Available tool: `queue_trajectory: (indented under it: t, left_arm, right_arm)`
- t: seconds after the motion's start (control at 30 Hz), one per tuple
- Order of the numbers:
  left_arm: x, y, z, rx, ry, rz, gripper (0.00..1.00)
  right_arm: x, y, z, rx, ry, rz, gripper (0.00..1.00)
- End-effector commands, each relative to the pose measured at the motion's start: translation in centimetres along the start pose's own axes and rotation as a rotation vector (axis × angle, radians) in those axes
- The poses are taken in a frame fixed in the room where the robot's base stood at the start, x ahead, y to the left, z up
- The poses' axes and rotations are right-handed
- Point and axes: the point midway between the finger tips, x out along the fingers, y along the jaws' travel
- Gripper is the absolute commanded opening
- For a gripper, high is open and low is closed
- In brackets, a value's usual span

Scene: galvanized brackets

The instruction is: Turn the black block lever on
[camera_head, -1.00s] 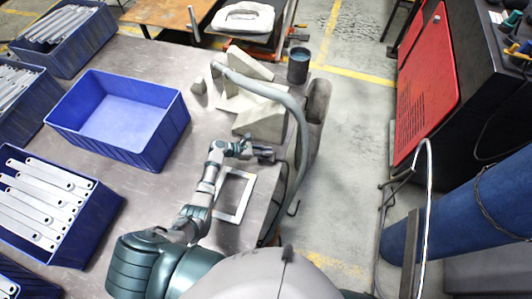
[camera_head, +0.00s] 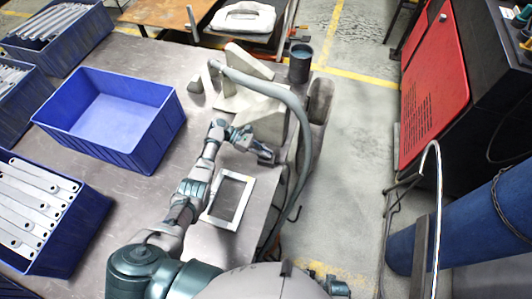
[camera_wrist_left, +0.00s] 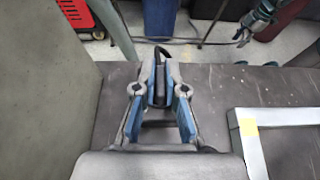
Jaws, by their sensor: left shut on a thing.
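My left gripper (camera_head: 268,156) reaches over the metal table near its right edge, just beyond a pale rectangular frame. In the left wrist view, its two blue-padded fingers (camera_wrist_left: 160,88) are closed around a narrow black piece (camera_wrist_left: 160,80), which looks like the black block lever. The fingers hide most of it, and its on or off position cannot be told. A dark jointed gripper, apparently my right one (camera_wrist_left: 243,34), hangs beyond the table edge in the left wrist view; its jaws are too small to judge.
The rectangular frame (camera_head: 247,197) lies beside my left forearm. A thick grey hose (camera_head: 303,135) arches along the table's right edge. Pale angular blocks (camera_head: 262,110) and a dark cup (camera_head: 300,63) stand beyond the gripper. Blue bins (camera_head: 150,150) fill the left side.

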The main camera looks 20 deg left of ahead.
Motion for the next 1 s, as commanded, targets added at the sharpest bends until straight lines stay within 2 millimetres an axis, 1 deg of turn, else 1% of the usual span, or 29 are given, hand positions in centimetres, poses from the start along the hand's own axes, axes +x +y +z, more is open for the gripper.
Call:
queue_trajectory:
  t: [0.03, 0.33, 0.37, 0.4, 0.43, 0.47, 0.7, 0.8, 0.87, 0.97, 1.0]
  left_arm:
    - [0.0, -0.1, -0.3, -0.003, 0.005, -0.005, 0.00]
    - [0.0, -0.2, -0.2, -0.003, 0.005, -0.006, 0.00]
    - [0.0, -0.2, -0.2, -0.003, 0.005, -0.006, 0.13]
    - [0.0, -0.2, -0.3, -0.003, 0.005, -0.006, 0.23]
    - [0.0, -0.2, -0.3, -0.003, 0.005, -0.006, 0.30]
    - [0.0, -0.2, -0.2, -0.003, 0.005, -0.006, 0.35]
    - [0.0, -0.1, -0.1, -0.001, 0.003, -0.004, 0.35]
    - [-0.3, -0.1, -0.1, -0.001, 0.002, -0.003, 0.35]
    - [-0.8, 0.0, -0.1, -0.001, 0.003, -0.001, 0.35]
    - [-2.4, 0.0, -0.1, 0.000, 0.003, -0.001, 0.35]
    - [-3.3, 0.0, -0.2, -0.001, 0.004, 0.000, 0.35]
  right_arm:
    - [0.0, 0.0, 0.0, 0.000, 0.000, 0.000, 0.40]
    - [0.0, 0.0, -0.1, 0.000, -0.001, 0.000, 0.40]
    - [0.0, 0.1, -0.1, 0.000, -0.001, 0.000, 0.40]
    - [0.0, 0.1, -0.1, 0.000, -0.001, 0.000, 0.40]
    - [0.0, 0.1, -0.1, 0.000, -0.001, 0.000, 0.40]
    - [0.0, 0.1, -0.1, 0.000, -0.001, 0.001, 0.40]
    - [0.0, 0.1, -0.1, 0.000, -0.001, 0.000, 0.40]
    - [-0.1, -0.1, 0.0, 0.000, 0.001, -0.001, 0.40]
    - [-0.1, -0.1, 0.0, 0.000, 0.001, -0.001, 0.40]
    - [-0.1, -0.1, 0.0, 0.000, 0.001, -0.001, 0.40]
    - [-0.1, -0.1, 0.0, 0.000, 0.001, -0.001, 0.40]
